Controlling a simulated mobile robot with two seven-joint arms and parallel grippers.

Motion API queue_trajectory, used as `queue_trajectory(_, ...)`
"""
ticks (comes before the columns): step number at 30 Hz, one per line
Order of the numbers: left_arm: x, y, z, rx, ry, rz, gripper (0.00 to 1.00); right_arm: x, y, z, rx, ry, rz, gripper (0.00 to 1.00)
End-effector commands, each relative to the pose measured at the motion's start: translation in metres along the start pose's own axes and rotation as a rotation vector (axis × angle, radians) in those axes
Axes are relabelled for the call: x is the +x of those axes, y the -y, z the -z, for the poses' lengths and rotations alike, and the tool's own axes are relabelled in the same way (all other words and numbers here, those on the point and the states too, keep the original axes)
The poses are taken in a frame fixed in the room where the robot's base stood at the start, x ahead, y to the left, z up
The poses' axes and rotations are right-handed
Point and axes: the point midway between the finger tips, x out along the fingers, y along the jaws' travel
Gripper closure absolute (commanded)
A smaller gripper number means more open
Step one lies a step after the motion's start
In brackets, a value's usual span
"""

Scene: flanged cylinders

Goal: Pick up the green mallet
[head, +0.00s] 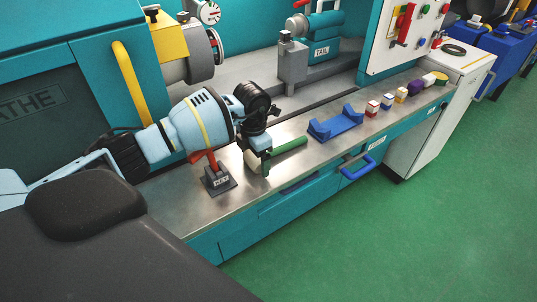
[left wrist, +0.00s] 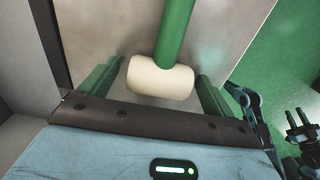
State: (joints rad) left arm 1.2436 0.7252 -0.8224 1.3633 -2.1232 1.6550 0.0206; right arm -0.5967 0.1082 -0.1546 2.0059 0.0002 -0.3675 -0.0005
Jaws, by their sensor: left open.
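The green mallet lies on the metal bench top, with its green handle (head: 290,146) pointing to the right and its cream head (head: 251,161) at the left end. In the left wrist view the cream head (left wrist: 160,79) sits between the two green fingers of my left gripper (left wrist: 158,88), with gaps on both sides. The handle runs up out of the top of that view. My left gripper (head: 260,163) is open over the head end and partly hides it in the head view.
A red-handled key in a dark block (head: 219,183) stands close by on the left. A blue cradle (head: 335,124) sits right of the handle, with several small blocks beyond it. The tailstock (head: 308,53) stands behind. The bench's front edge is near the mallet.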

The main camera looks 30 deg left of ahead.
Motion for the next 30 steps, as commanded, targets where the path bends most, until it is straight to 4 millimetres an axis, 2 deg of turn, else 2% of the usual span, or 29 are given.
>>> queue_trajectory(7,0.0029,-0.0002,-0.0003,0.000,0.001,-0.001,0.11,0.0001,0.0000,0.0000,0.000,0.000,0.000,0.64)
queue_trajectory(21,0.0019,-0.0003,-0.0007,0.000,0.003,-0.001,0.72,0.0002,0.0001,0.0001,0.000,0.000,0.000,0.64)
queue_trajectory(30,-0.0011,-0.0004,-0.0008,0.000,0.004,-0.001,0.72,0.0004,0.0000,0.0000,0.000,0.000,0.000,0.64)
